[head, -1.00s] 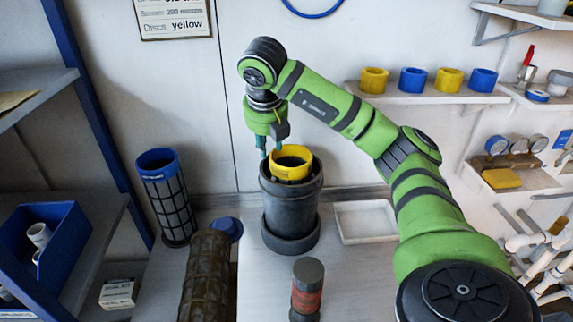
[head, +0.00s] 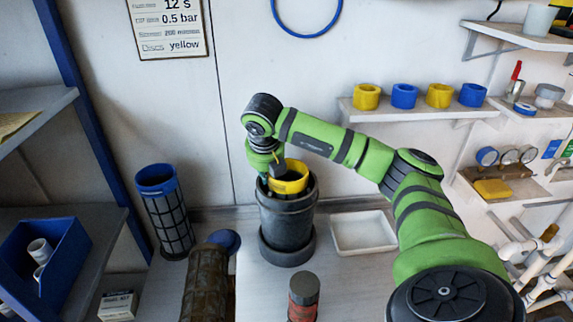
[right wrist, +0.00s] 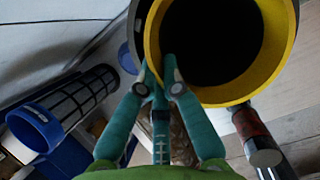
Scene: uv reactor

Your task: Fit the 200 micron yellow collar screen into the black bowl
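The yellow collar (head: 289,186) sits in the mouth of the black bowl (head: 287,222), its upper part showing above the bowl's rim; any screen below it is hidden inside. My right gripper (head: 267,172) is at the collar's left side, fingers pointing down. The collar's dark opening faces that camera. My left gripper is not in view.
A blue-collared mesh screen (head: 165,210) stands left of the bowl. A brown-stained cylinder (head: 206,283) and a dark red-banded cylinder (head: 304,296) are in front. A white tray (head: 362,249) lies to the right. A wall shelf (head: 425,110) holds yellow and blue rings.

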